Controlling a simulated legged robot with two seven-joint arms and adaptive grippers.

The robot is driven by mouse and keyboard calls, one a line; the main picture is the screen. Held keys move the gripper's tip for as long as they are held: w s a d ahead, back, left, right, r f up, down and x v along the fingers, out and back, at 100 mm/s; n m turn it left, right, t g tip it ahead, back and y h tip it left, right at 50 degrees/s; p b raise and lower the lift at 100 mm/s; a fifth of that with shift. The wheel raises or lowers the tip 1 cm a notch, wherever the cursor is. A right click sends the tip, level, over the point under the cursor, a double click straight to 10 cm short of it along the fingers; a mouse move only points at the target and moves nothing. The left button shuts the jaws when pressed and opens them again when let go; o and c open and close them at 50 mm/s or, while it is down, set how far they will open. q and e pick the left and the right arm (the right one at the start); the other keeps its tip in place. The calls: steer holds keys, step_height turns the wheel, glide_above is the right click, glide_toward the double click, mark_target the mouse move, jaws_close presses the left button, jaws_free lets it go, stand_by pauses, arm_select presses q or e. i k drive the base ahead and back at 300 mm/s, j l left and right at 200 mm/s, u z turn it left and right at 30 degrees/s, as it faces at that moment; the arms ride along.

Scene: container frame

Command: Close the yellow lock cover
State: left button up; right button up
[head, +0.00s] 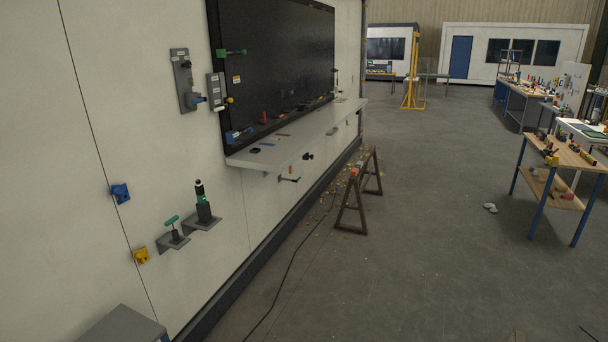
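A small yellow fitting, which looks like the yellow lock cover (141,256), is mounted low on the white wall at the left, beside a vertical panel seam. It is too small to tell whether its cover is open or shut. A similar blue fitting (120,193) sits above it and slightly left. Neither of my grippers is in view.
A grey box (122,328) stands at the bottom left. A long wall shelf (290,142) and a sawhorse (356,195) are farther off. The middle floor is clear.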

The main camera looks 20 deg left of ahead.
mark_target(139, 253)
steer(key=i+u, duration=0.2)
steer(key=i, duration=0.3)
steer(key=i+u, duration=0.2)
steer(key=i, duration=0.25)
steer(key=i+l+u, duration=0.15)
steer(key=i, duration=0.35)
steer(key=i+l+u, duration=0.2)
steer(key=i, duration=0.3)
